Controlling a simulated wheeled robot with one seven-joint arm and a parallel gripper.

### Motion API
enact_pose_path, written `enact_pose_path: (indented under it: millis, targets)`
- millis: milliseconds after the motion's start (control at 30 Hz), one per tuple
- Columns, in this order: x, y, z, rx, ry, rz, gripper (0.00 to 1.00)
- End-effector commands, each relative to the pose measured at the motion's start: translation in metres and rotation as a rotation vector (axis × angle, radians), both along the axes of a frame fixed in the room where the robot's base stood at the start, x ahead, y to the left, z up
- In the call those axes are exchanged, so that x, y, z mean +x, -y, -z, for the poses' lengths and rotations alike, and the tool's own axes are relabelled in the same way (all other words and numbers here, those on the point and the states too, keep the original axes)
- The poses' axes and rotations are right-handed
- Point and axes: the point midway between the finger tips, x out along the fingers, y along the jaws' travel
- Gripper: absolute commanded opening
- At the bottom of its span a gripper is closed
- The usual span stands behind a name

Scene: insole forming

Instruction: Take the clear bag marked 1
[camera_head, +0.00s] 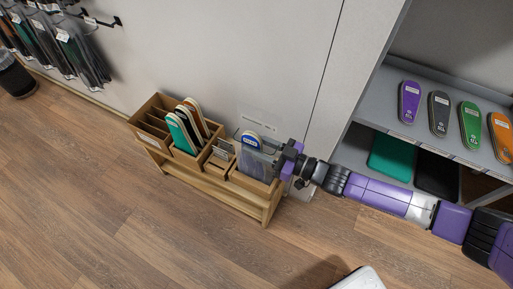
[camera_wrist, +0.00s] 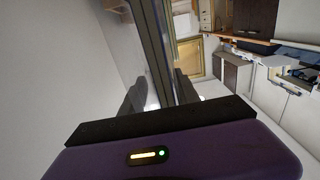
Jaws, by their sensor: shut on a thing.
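A clear bag (camera_head: 258,163) stands at the right compartment of a wooden organizer (camera_head: 235,202), its lower part inside or behind the front wall. A blue-topped insole (camera_head: 251,140) shows at the bag; I cannot tell whether it is inside it. My gripper (camera_head: 280,163) is at the bag's right edge, shut on it. No number on the bag can be read.
The organizer's other compartments hold teal and orange insoles (camera_head: 186,127) and small cards (camera_head: 222,152). A grey shelf (camera_head: 390,112) with several coloured insoles stands at the right. Hanging goods (camera_head: 75,50) are at upper left.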

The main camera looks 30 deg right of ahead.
Motion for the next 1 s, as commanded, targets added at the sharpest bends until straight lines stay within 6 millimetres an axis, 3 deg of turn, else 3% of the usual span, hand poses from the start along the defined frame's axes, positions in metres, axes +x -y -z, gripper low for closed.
enact_pose_path:
  millis: [267, 800, 1000]
  targets:
    - [0.000, 0.001, -0.040, 0.001, 0.003, 0.000, 0.00]
    - [0.000, 0.000, -0.164, 0.000, 0.003, -0.001, 0.00]
    - [0.000, 0.000, -0.188, 0.000, 0.001, 0.000, 0.00]
